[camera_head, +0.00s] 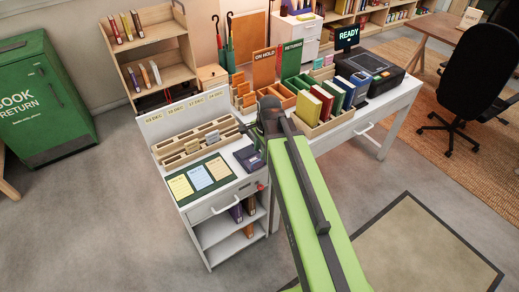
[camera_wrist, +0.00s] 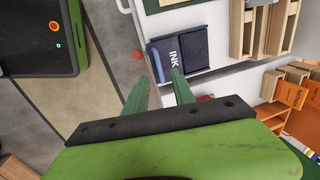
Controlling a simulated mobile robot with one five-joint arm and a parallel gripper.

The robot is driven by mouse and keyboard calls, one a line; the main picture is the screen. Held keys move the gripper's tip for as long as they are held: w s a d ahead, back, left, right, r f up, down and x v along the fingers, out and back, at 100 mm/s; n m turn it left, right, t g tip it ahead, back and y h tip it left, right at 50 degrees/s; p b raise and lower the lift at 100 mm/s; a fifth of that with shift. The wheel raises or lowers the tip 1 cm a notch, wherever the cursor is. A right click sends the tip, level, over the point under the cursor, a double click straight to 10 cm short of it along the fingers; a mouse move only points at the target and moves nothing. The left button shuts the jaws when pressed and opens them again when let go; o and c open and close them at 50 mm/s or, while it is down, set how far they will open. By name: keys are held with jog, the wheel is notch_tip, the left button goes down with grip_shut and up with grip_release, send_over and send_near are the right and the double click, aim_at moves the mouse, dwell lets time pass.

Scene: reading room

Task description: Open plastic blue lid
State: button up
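A dark blue ink pad box (camera_head: 249,158) sits on the right part of the white desk top, beside the card mat. In the head view my dark wrist hides the fingers.
A wooden card rack (camera_head: 202,140) stands behind the green mat (camera_head: 200,178) with several cards. To the right are a wooden tray of coloured books (camera_head: 320,105) and orange dividers (camera_wrist: 291,94). A drawer handle (camera_head: 226,205) sticks out at the desk front. The floor in front is open.

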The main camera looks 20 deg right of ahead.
notch_tip(320, 180, up, 12)
jog(key=s+p, duration=0.2)
jog(key=p, duration=0.8)
jog(key=shift+s+d, duration=0.2)
jog(key=shift+d, duration=0.15)
jog(key=s+a+f+n+g+b, duration=0.1)
jog(key=s+a+n, duration=0.3)
jog(key=n, duration=1)
jog(key=shift+s+f+n+g+h, duration=0.3)
jog(key=shift+s+f+g, duration=0.2)
jog(key=shift+s, duration=0.35)
jog(key=shift+a, duration=0.1)
